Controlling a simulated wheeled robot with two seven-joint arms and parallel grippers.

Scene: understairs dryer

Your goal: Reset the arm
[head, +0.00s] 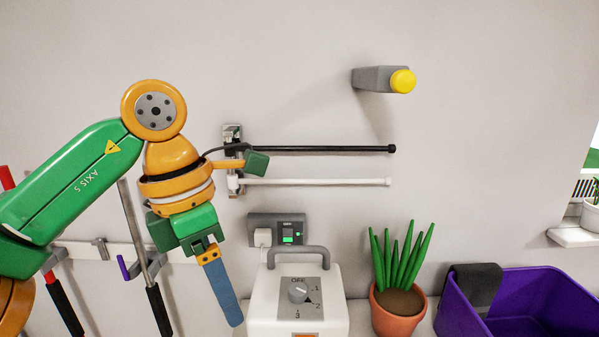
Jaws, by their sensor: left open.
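My left arm, green and orange, comes in from the left edge. Its gripper (224,290) points down, just left of the white box with a dial (265,310). The gripper is open and nothing shows between its fingers. I see a blue finger nearly side-on, so the gap is hard to make out. My right gripper is not in the picture.
A black bar (320,149) and a white bar (320,182) stick out from a wall bracket behind my wrist. A grey fixture with a yellow button (403,81) is higher up. A potted plant (398,305) and a purple bin (535,285) stand right. Long-handled tools hang at left.

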